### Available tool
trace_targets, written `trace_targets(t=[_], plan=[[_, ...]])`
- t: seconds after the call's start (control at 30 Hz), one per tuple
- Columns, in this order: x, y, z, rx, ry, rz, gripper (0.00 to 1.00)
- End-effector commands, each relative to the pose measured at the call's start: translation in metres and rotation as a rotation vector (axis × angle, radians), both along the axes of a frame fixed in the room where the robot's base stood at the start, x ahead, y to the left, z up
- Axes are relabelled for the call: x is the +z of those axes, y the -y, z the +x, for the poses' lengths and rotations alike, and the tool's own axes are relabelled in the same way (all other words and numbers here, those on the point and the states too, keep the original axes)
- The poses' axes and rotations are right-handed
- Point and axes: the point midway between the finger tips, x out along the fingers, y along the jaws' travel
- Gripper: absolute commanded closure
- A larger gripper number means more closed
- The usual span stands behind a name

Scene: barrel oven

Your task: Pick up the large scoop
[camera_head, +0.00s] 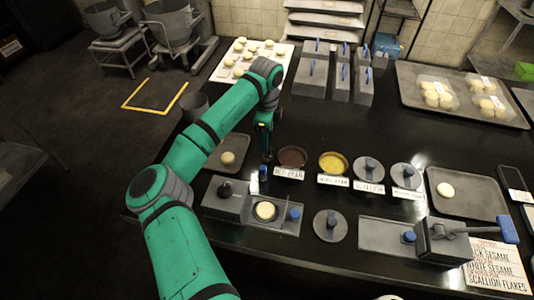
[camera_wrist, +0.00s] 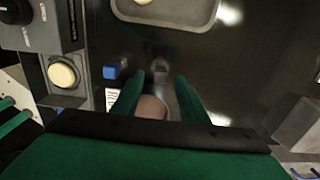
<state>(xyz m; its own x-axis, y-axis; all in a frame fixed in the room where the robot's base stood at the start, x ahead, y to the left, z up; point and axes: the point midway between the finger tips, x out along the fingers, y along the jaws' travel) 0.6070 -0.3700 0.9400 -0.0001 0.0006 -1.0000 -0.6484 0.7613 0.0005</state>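My gripper (camera_head: 265,150) points down over the black counter, just left of the red bean bowl (camera_head: 292,157). In the wrist view its two green fingers (camera_wrist: 159,78) stand apart, with a visible gap. A small grey piece (camera_wrist: 160,68) shows near the fingertips; it may be part of the large scoop, but I cannot tell. The brownish red bean bowl (camera_wrist: 152,107) shows lower between the fingers. A small blue-topped item (camera_head: 263,172) stands close by and also shows in the wrist view (camera_wrist: 111,72). No scoop is clearly recognisable; the arm hides part of this area.
A small tray (camera_head: 240,141) with one dough piece lies left of my gripper. A grey press (camera_head: 235,207) with dough stands in front. A yellow filling bowl (camera_head: 333,163) and grey lidded pots (camera_head: 368,168) stand to the right. Counter space behind the bowls is clear.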

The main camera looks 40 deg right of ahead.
Motion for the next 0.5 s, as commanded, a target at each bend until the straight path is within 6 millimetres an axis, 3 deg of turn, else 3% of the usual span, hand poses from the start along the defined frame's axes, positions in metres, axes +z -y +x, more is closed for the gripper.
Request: trace_targets(t=[0.23,0.5], plan=[[-0.034,0.002,0.000,0.002,-0.001,0.001,0.60],[-0.042,0.002,0.000,0.002,0.000,0.000,0.60]])
